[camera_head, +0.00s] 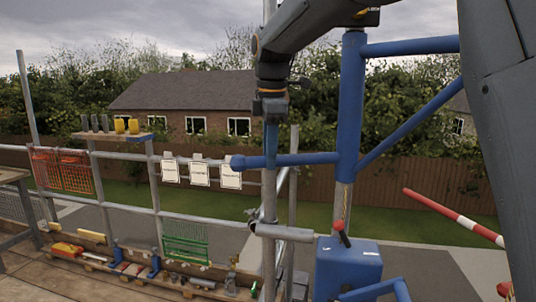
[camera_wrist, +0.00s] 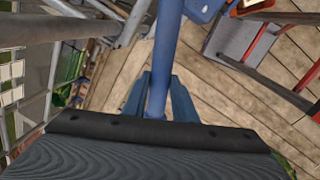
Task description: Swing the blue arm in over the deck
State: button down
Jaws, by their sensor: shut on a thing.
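The blue arm (camera_head: 350,110) is an upright blue post with a boom and brace going off to the right, out of view past my own arm link. A blue bar (camera_head: 305,159) sticks out from the post to the left. My gripper (camera_head: 271,150) points down and is shut on this bar near its left end. In the wrist view the bar (camera_wrist: 165,55) runs between the two blue fingers of my gripper (camera_wrist: 160,85). The plank deck (camera_wrist: 225,110) lies below; it also shows at lower left in the head view (camera_head: 22,290).
A guardrail (camera_head: 120,205) with white tags (camera_head: 200,174) and a green mesh (camera_head: 185,241) edges the deck. A blue base (camera_head: 347,268) with a red lever (camera_head: 341,233) stands below the post. A red-and-white pole (camera_head: 450,214) slants at right. Tools lie along the rail's foot.

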jog(key=shift+w+r, duration=0.15)
jog(key=c, duration=1.5)
grip_release()
jog(key=shift+w, duration=0.15)
jog(key=shift+o, duration=0.2)
jog(key=shift+s+r+b, duration=0.25)
jog(key=shift+r+b, duration=0.15)
jog(key=shift+r, duration=0.85)
jog(key=shift+s+r+b, duration=0.2)
jog(key=shift+r+b, duration=0.2)
jog(key=shift+r, duration=0.85)
jog(key=shift+s+r+b, duration=0.25)
jog(key=shift+r+b, duration=0.15)
jog(key=shift+r, duration=0.85)
